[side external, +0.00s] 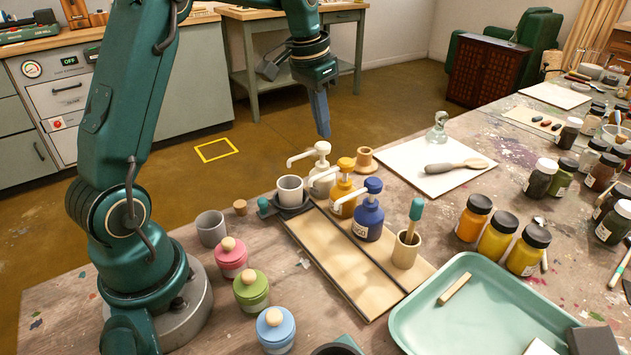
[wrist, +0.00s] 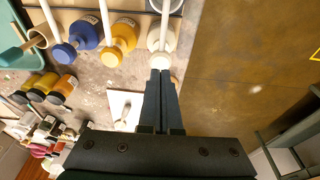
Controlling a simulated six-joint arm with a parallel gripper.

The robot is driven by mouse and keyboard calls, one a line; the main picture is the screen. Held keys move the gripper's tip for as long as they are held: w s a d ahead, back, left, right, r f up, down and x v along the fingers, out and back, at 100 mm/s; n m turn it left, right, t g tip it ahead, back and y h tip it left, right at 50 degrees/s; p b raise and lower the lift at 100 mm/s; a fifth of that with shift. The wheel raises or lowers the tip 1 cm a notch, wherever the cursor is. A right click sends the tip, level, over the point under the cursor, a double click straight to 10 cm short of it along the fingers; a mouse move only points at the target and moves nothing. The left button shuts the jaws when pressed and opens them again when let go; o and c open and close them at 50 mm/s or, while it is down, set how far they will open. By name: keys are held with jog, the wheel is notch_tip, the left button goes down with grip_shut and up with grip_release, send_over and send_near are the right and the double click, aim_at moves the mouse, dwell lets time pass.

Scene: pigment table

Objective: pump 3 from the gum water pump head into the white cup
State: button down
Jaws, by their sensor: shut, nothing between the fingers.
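Three pump bottles stand in a row: a white one (side external: 322,180), a yellow one (side external: 343,195) and a blue one (side external: 369,218). Their labels are too small to read, so I cannot tell which holds gum water. The white cup (side external: 290,189) sits in a dark holder under the white pump's spout. My gripper (side external: 323,134) is shut and empty, pointing down above the white pump head (side external: 322,148), apart from it. In the wrist view, the shut fingertips (wrist: 160,72) line up with the white pump head (wrist: 159,62); the cup's rim (wrist: 166,11) shows at the top edge.
A wooden cup with a teal-handled tool (side external: 405,248) stands right of the blue pump. Pink, green and blue lidded jars (side external: 251,290) stand at front left. A green tray (side external: 480,320) is at front right. A white board with a spoon (side external: 425,185) lies behind.

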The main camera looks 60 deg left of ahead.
jog(key=shift+f, duration=0.15)
jog(key=shift+f, duration=1.3)
jog(key=shift+r, duration=1.45)
jog(key=shift+r, duration=3)
